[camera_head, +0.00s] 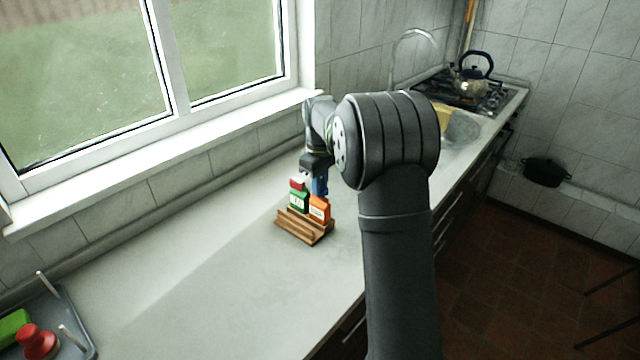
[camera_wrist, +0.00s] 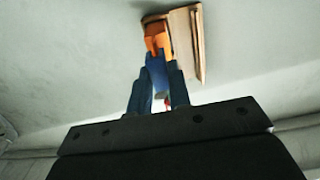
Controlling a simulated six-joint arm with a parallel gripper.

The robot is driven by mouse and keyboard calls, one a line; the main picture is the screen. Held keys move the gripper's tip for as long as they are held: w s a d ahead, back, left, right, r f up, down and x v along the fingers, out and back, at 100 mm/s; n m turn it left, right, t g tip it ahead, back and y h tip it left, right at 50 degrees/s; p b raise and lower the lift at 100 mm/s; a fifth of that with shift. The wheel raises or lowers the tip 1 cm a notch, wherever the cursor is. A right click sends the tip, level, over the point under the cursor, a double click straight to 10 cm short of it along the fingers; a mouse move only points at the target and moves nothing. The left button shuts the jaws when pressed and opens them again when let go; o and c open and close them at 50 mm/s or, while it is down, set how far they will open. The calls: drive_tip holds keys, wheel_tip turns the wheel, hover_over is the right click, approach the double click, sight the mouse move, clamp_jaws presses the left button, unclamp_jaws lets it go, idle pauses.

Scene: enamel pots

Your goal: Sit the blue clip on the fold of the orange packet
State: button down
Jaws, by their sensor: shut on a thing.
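The orange packet (camera_head: 320,210) stands in a wooden rack beside a green packet; it also shows in the wrist view (camera_wrist: 156,37). The blue clip (camera_wrist: 157,68) is between my gripper's fingers, its far end against the orange packet's near edge in that picture. In the head view, my gripper (camera_head: 319,184) is directly above the orange packet and shut on the clip; its fingertips also show in the wrist view (camera_wrist: 159,80). I cannot tell whether the clip touches or straddles the fold, which it and the fingers partly hide.
The wooden rack (camera_head: 299,231) stands on the pale counter (camera_head: 190,270). The green packet (camera_head: 298,202) has a red clip (camera_head: 297,183) at its top, close left of my gripper. A grey tray (camera_head: 75,325) with red and green things is at lower left. The counter between is clear.

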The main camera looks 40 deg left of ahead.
drive_tip(key=shift+f, duration=1.2)
drive_tip(key=c, duration=1.3)
unclamp_jaws()
drive_tip(key=shift+o, duration=0.2)
drive_tip(key=shift+r, duration=0.1)
wheel_tip(320, 180, up, 17)
drive_tip(key=shift+r, duration=0.15)
wheel_tip(320, 180, down, 17)
drive_tip(key=shift+f, duration=0.2)
drive_tip(key=shift+r, duration=0.1)
